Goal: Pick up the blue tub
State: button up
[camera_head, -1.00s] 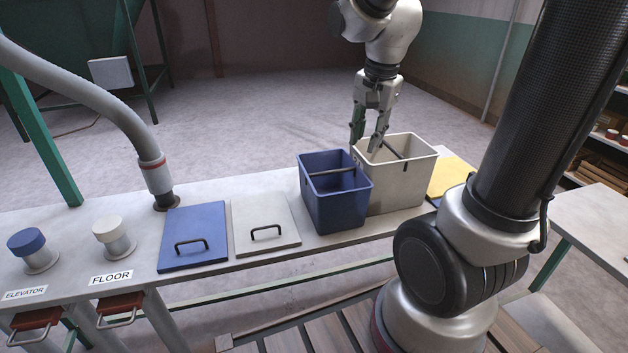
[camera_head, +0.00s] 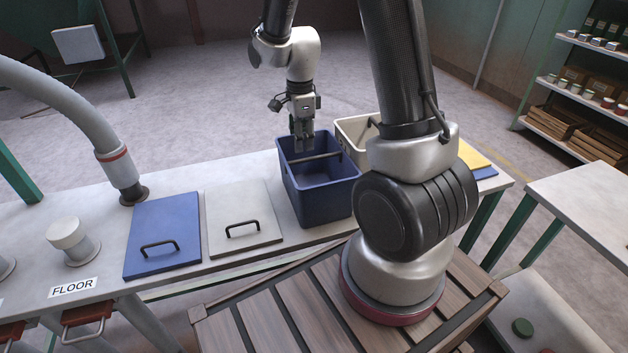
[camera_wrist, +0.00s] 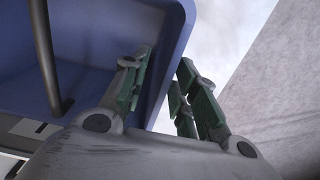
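The blue tub (camera_head: 322,207) stands upright on the bench in the head view, with a dark handle bar (camera_head: 318,157) across its top. My gripper (camera_head: 301,146) is at the tub's far rim, pointing down. In the wrist view my gripper (camera_wrist: 162,75) has its fingers apart. One finger shows against the inside of the blue tub (camera_wrist: 95,25), and the other shows beyond the rim, against the floor. The tub's wall appears to lie between them; contact cannot be told. The handle bar (camera_wrist: 47,60) is left of the fingers.
A cream tub (camera_head: 352,128) stands right beside the blue one, partly hidden by my arm. A blue lid (camera_head: 163,225) and a white lid (camera_head: 240,210) lie to the left. A yellow lid (camera_head: 473,154) lies to the right. A hose (camera_head: 85,120) meets the bench at left.

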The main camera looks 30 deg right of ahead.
notch_tip(320, 180, down, 4)
jog(key=shift+s+d+r, duration=0.1)
grip_shut()
dwell(0.4)
